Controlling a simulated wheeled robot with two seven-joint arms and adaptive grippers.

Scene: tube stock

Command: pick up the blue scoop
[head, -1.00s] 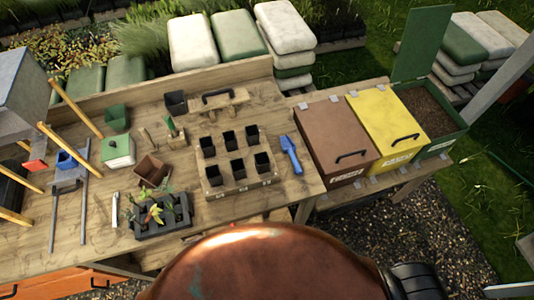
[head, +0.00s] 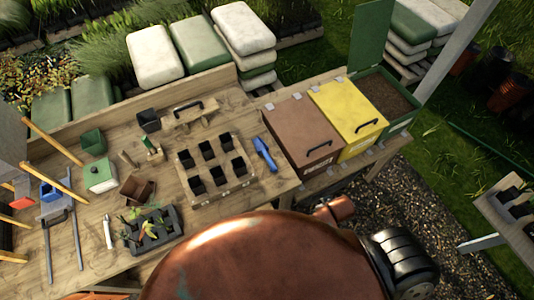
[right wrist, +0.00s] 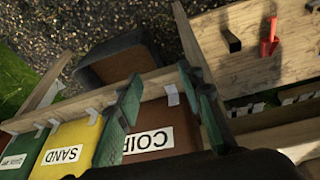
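The blue scoop (head: 264,154) lies on the wooden bench, just right of the tray of black pots and left of the brown lidded bin. Nothing touches it in the head view, and it is not seen in the right wrist view. My right gripper (right wrist: 160,80) shows only in the right wrist view. Its two green fingers are spread apart with nothing between them, above the bins labelled COIR (right wrist: 150,142) and SAND (right wrist: 68,148). My left gripper is in neither view.
A wooden pot tray (head: 222,194) stands beside the scoop. The brown bin (head: 298,125), yellow bin (head: 345,112) and an open green bin (head: 402,128) stand to the right. A seedling tray (head: 150,232) is at the front left. A dark container (right wrist: 112,58) shows in the right wrist view.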

